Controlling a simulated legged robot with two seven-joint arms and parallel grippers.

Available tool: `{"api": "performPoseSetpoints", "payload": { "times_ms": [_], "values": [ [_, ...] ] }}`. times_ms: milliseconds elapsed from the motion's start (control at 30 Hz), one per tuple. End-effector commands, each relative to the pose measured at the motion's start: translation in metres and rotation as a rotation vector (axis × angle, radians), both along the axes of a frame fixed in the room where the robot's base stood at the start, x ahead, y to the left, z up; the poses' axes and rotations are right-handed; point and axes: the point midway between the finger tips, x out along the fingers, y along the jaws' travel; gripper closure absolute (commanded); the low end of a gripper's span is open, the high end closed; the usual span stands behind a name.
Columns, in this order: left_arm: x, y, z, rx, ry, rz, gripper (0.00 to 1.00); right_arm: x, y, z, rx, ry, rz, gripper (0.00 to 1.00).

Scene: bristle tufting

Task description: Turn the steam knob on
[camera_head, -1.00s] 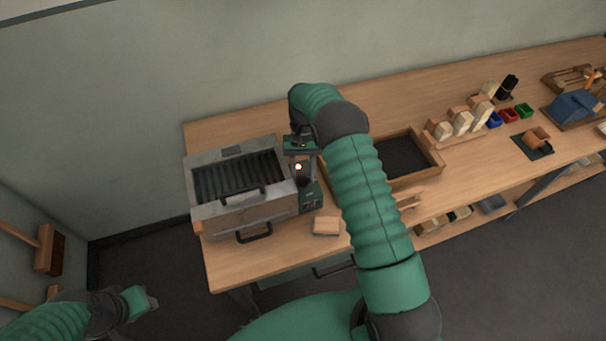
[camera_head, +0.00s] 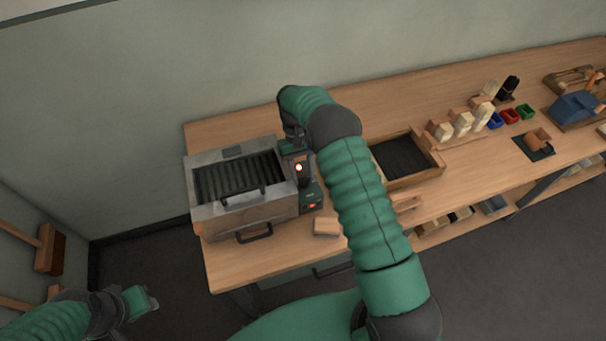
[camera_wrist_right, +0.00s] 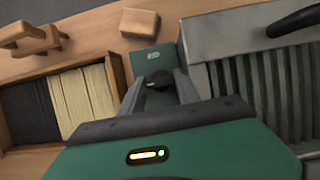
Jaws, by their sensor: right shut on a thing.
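The steam knob (camera_wrist_right: 158,78) is a small dark knob on the green control box (camera_wrist_right: 152,57) at the right side of the grey metal steamer (camera_head: 240,213). In the right wrist view my right gripper (camera_wrist_right: 158,84) has its two fingers on either side of the knob, shut on it. In the head view the right gripper (camera_head: 301,172) is over the box and hides the knob. A small red light (camera_head: 312,206) glows on the box's front. My left gripper (camera_head: 146,300) is at lower left, off the bench and empty; its finger gap is too small to judge.
A wooden block (camera_head: 327,226) lies just in front of the box. A tray with dark bristles (camera_head: 403,156) stands to the right. Brush blocks (camera_head: 461,123), small coloured bins (camera_head: 509,116) and a blue tool (camera_head: 575,107) are farther right.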

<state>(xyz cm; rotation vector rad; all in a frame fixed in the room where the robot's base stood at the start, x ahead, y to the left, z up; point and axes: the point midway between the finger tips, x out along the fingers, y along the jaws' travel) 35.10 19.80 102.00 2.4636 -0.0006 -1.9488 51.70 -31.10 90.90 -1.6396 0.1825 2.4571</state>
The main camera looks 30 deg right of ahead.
Motion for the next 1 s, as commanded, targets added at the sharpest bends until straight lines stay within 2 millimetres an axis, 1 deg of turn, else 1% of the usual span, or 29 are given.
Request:
{"api": "performPoseSetpoints", "payload": {
  "times_ms": [33,67,100,233,267,1000],
  "values": [
    [0.0001,0.0000,0.0002,0.000,0.000,0.000,0.64,0.0047,-0.0016,0.0024,-0.005,-0.016,0.000,1.00],
    [0.0001,0.0000,0.0002,0.000,0.000,0.000,0.64,0.0047,-0.0016,0.0024,-0.005,-0.016,0.000,1.00],
    [0.0001,0.0000,0.0002,0.000,0.000,0.000,0.64,0.0047,-0.0015,0.0025,-0.005,-0.016,0.000,0.59],
    [0.0000,0.0000,0.0002,0.000,0.000,0.000,0.64,0.0047,-0.0010,0.0024,-0.003,-0.016,0.000,0.42],
    [0.0000,0.0000,0.0002,0.000,0.000,0.000,0.64,0.0047,-0.0007,0.0024,-0.003,-0.016,0.000,0.40],
    [0.0000,0.0000,0.0014,0.000,0.000,0.000,0.64,0.0040,0.0050,0.0026,0.003,-0.011,0.001,0.40]
  ]
}}
